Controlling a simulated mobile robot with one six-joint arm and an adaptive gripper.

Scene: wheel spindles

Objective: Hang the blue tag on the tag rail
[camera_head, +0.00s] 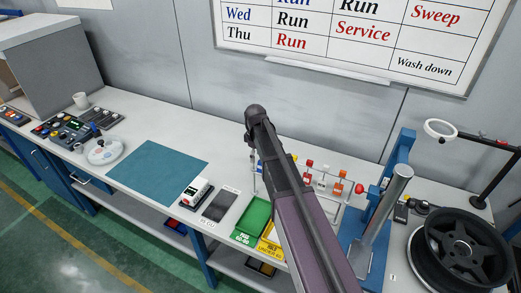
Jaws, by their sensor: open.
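The tag rail (337,208) is a pale wire frame on the bench, right of centre. Coloured tags stand at it, including a red-topped one (309,164) and an orange one (338,186). My arm crosses in front of its left part. I cannot make out a blue tag on the rail or the open bench; part of that area is hidden behind my arm. My arm rises from the bottom edge to a dark joint above the rail. My gripper's fingers do not show.
A green tray (253,216) and a yellow tray (270,242) lie left of my arm. A blue press (401,150) and a black wheel (464,247) stand to the right. The teal mat (158,172) is clear. A white dish (104,152) sits farther left.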

